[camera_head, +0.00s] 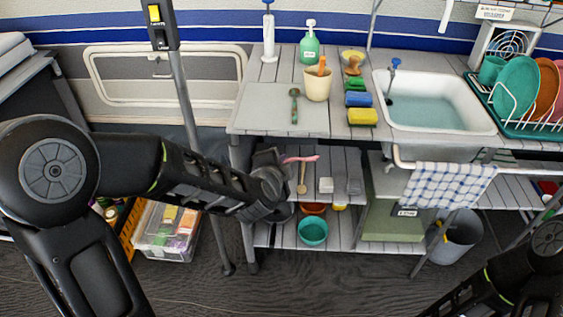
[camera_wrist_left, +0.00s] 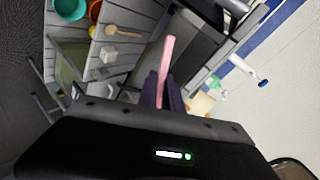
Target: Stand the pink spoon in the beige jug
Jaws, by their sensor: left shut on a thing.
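The pink spoon (camera_head: 302,159) is held in my left gripper (camera_head: 268,160), which is beside the counter's left front edge, lower than the counter top. In the left wrist view the spoon's pink shaft (camera_wrist_left: 167,52) sticks out from between the dark fingers (camera_wrist_left: 161,92). The fingers are shut on it. The beige jug (camera_head: 318,84) stands upright on the counter, with an orange utensil (camera_head: 322,66) in it. The jug is partly hidden behind the gripper in the left wrist view (camera_wrist_left: 201,104). My right gripper is out of view.
A green spoon (camera_head: 294,105) lies on a pale board (camera_head: 262,121) before the jug. Sponges (camera_head: 362,116) and a sink (camera_head: 437,101) are to the right. A green bottle (camera_head: 309,46) stands behind. The shelf below holds a wooden spoon (camera_head: 302,180) and bowls (camera_head: 312,231).

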